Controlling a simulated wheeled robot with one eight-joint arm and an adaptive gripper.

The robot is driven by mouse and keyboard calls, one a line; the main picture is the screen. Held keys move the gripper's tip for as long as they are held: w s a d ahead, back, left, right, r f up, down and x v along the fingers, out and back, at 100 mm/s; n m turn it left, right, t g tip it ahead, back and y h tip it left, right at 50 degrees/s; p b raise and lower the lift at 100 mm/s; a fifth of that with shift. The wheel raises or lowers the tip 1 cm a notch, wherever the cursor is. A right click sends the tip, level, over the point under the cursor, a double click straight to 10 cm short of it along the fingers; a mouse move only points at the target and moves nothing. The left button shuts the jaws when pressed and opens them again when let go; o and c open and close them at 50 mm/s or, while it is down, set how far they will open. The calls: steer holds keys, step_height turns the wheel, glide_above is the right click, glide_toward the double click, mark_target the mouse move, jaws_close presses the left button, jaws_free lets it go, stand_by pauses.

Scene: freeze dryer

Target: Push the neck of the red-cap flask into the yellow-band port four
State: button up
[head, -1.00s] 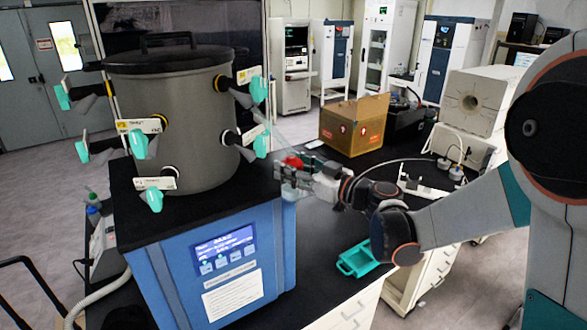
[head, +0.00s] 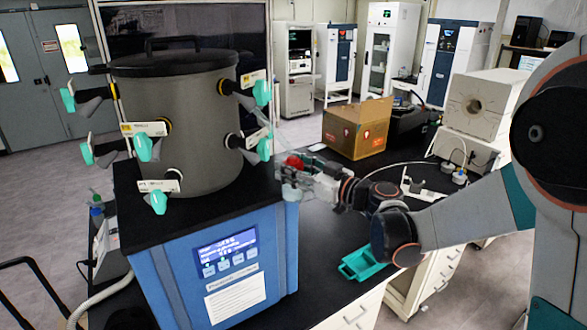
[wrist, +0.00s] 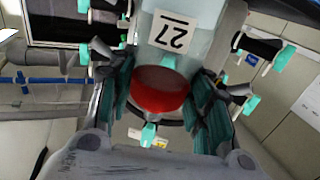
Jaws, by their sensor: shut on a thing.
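The red-cap flask shows its red cap (wrist: 160,90) and a clear body with a "27" label (wrist: 174,32) in the wrist view. My gripper (wrist: 165,103) is shut on it, with teal finger pads on both sides of the cap. In the head view my gripper (head: 292,176) holds the flask at the right side of the grey drying chamber (head: 185,110); the clear glass is faint there. I cannot read which is four. Where the flask neck ends is not clear.
Teal valve handles (head: 262,93) stick out around the chamber close to the flask. The blue dryer base (head: 205,275) stands below. A teal tray (head: 362,264) and a cardboard box (head: 357,128) are on the black bench (head: 325,250).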

steer(key=shift+w+a+r, duration=0.35)
steer(key=shift+a+r, duration=0.35)
steer(key=shift+r, duration=0.1)
jaws_close()
stand_by(0.5)
steer(key=o, duration=1.6)
jaws_free()
steer(key=shift+a, duration=0.15)
steer(key=shift+c, duration=0.2)
steer(key=shift+s+d, duration=0.1)
steer(key=shift+d, duration=0.1)
steer(key=shift+s+d, duration=0.2)
steer(key=shift+d, duration=0.1)
steer(key=v, duration=1.1)
steer(key=shift+f, duration=0.1)
steer(key=v, duration=0.7)
